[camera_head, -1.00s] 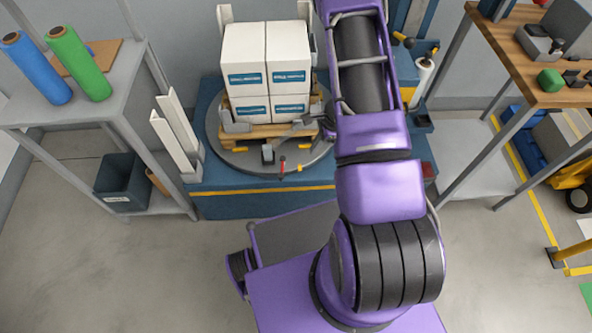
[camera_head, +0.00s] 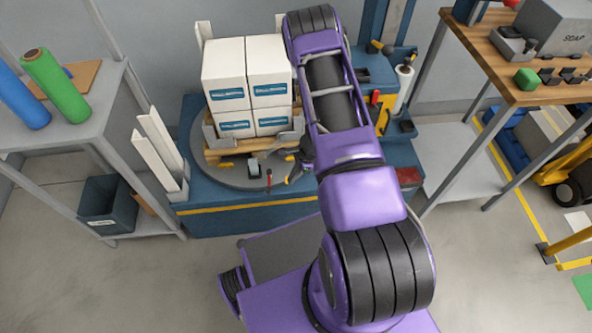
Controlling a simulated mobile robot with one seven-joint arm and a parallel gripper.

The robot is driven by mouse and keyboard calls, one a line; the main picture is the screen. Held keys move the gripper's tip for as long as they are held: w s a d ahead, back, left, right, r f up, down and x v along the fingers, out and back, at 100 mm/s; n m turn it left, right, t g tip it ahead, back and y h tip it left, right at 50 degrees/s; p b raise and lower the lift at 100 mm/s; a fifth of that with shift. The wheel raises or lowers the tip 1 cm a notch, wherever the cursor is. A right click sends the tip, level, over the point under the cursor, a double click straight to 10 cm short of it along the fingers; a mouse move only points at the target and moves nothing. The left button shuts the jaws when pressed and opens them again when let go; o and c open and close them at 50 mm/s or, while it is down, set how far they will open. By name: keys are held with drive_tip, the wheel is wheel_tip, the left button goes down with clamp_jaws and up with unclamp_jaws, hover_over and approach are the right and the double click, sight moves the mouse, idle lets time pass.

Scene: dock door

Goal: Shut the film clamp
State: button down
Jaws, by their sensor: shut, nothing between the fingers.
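The film clamp (camera_head: 254,169) appears as a small grey block on the front of the round turntable (camera_head: 222,174), below the loaded pallet. A thin red-tipped lever (camera_head: 268,180) stands roughly upright beside it. I cannot tell clearly from this distance how far the clamp's jaw is open. My gripper (camera_head: 289,179), small, dark and yellow-marked, is shut and empty just right of the red lever. A small gap seems to show between them. My purple forearm hides the wrist's right side and part of the turntable's right edge.
White cartons (camera_head: 247,82) sit stacked on the pallet, close behind my gripper. A grey shelf (camera_head: 75,125) stands left, a wooden-topped bench (camera_head: 490,62) right. The front floor is clear.

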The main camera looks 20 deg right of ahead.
sight(269, 181)
drive_tip(key=a+f, duration=0.1)
drive_tip(key=a, duration=0.2)
drive_tip(key=w+a+f, duration=0.1)
drive_tip(key=a, duration=0.1)
drive_tip(key=shift+f, duration=0.35)
